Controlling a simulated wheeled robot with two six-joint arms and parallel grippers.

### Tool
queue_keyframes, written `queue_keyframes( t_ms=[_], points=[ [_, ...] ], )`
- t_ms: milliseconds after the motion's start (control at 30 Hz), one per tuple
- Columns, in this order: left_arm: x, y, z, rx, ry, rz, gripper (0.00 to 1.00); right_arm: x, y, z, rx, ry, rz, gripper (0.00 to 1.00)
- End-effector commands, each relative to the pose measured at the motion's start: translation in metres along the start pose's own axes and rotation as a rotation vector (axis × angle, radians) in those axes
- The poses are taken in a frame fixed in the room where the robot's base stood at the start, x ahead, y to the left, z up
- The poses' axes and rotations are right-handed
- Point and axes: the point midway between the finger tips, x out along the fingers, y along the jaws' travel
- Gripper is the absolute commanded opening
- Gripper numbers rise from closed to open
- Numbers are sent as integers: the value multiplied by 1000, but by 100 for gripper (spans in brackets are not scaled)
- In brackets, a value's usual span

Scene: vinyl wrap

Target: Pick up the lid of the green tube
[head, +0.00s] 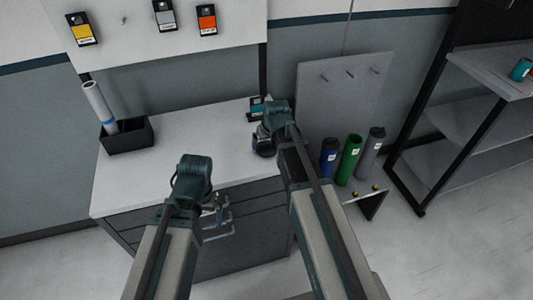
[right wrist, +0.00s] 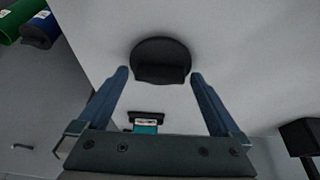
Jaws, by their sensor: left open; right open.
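A black round lid (right wrist: 160,54) lies on the white counter in the right wrist view. My right gripper (right wrist: 160,74) is open and empty, with its blue fingertips at either side of the lid's near edge and a visible gap on each side. In the head view, my right gripper (head: 262,138) reaches down over the counter's right end. The green tube (head: 349,160) stands on the right between a blue and a grey tube, and its top shows no black cap. My left gripper (head: 209,208) is open near the drawer fronts, partly hidden by my arm.
The blue tube (head: 329,158) and grey tube (head: 371,155) have dark caps. A black bin (head: 127,137) with a white roll (head: 97,101) stands at the counter's left. A teal-labelled item (right wrist: 146,127) lies near the lid. The counter's middle (head: 190,135) is clear.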

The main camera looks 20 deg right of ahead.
Motion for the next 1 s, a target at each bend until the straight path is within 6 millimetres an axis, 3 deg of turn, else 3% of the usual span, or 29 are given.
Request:
queue_keyframes(
  t_ms=[200,633,1000],
  points=[
    [0,0,0,0,0,0,100,0,0,0,0,0,0,100],
    [0,0,0,0,0,0,100,0,0,0,0,0,0,23],
    [-6,-1,0,0,0,0,100,-5,0,-2,0,0,0,23]
  ],
)
